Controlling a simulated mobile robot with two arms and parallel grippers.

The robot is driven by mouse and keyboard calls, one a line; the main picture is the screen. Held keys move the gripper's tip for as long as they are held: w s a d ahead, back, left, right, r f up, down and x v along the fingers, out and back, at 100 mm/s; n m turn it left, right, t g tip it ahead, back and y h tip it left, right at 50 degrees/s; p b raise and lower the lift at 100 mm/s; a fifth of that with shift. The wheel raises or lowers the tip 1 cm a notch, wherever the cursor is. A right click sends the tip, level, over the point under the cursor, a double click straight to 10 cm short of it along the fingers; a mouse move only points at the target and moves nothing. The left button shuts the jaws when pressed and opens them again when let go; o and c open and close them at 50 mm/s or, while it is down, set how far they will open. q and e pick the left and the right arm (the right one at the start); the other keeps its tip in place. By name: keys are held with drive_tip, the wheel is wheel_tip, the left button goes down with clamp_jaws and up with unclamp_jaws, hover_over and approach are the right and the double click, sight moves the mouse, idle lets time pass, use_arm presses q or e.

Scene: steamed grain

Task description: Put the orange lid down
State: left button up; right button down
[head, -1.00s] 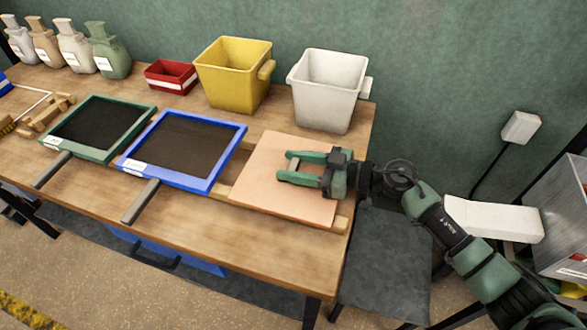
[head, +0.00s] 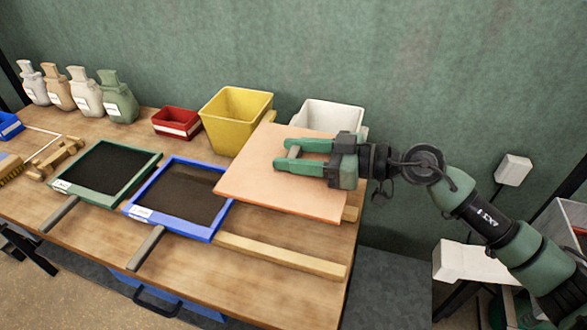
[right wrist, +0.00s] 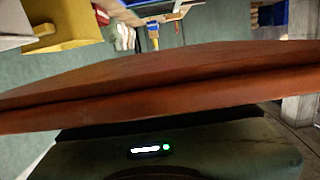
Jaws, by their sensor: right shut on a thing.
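The orange lid (head: 262,192) is a flat, pale orange square board in the head view. My right gripper (head: 286,158) is shut on it, with its green fingers over the top face. The lid is raised and tilted above the right part of the table, and its upper edge hides part of the white bin. In the right wrist view the lid (right wrist: 160,85) shows edge-on as a dark orange band across the picture. My left gripper is not in view.
Two wooden rails (head: 280,256) lie on the table under and in front of the lid. Left of it are a blue-framed tray (head: 168,228) and a green-framed tray (head: 88,200). A yellow bin (head: 232,122) and the white bin (head: 330,117) stand behind. Bare table (head: 235,290) shows in front.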

sight(313, 179)
drive_tip(key=shift+r, duration=0.7)
drive_tip(key=shift+s, duration=0.45)
drive_tip(key=s+d, duration=0.1)
drive_tip(key=s, duration=0.1)
drive_tip(key=s+d+f, duration=0.1)
drive_tip(key=d, duration=0.1)
drive_tip(key=shift+s+d, duration=0.25)
drive_tip(key=shift+s, duration=0.1)
drive_tip(key=s+d+f+m+t+h, duration=0.1)
drive_tip(key=s+d+f+t, duration=0.1)
drive_tip(key=s+d+f, duration=0.2)
drive_tip(key=s+d+f+m+t+h, duration=0.1)
drive_tip(key=s+d+f, duration=0.3)
drive_tip(key=d, duration=0.7)
drive_tip(key=shift+s+d+m+t, duration=0.15)
drive_tip(key=shift+s+m+t, duration=0.1)
drive_tip(key=shift+m+t, duration=0.4)
drive_tip(key=shift+w, duration=0.1)
